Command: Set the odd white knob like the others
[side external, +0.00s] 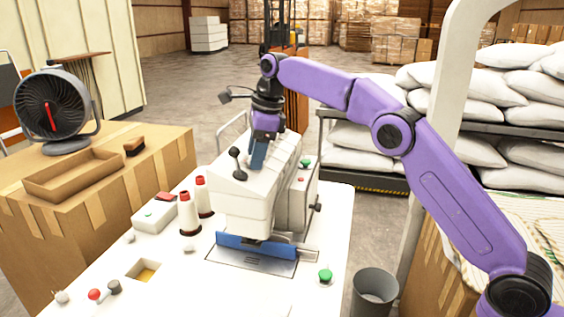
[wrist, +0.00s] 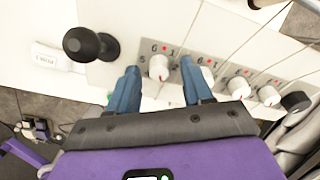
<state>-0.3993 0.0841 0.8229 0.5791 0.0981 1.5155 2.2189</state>
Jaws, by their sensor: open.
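A row of white knobs runs along the top of the white machine (side external: 245,195). In the wrist view the leftmost white knob (wrist: 159,68) lies between the fingertips of my gripper (wrist: 158,73), apart from both as far as I can see. The second knob (wrist: 208,76) is partly hidden by the right finger. A third knob (wrist: 239,88) and a fourth knob (wrist: 269,96) follow to the right. Their pointer directions are too small to tell. In the side external view my gripper (side external: 258,155) is open, pointing down over the machine's top; the knobs are hidden there.
A black ball-topped lever (wrist: 92,44) stands left of the knobs, and a black knob (wrist: 296,101) ends the row at right. Thin threads cross between the knobs. Red-topped spools (side external: 188,215) and a green button (side external: 325,275) are on the table below.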

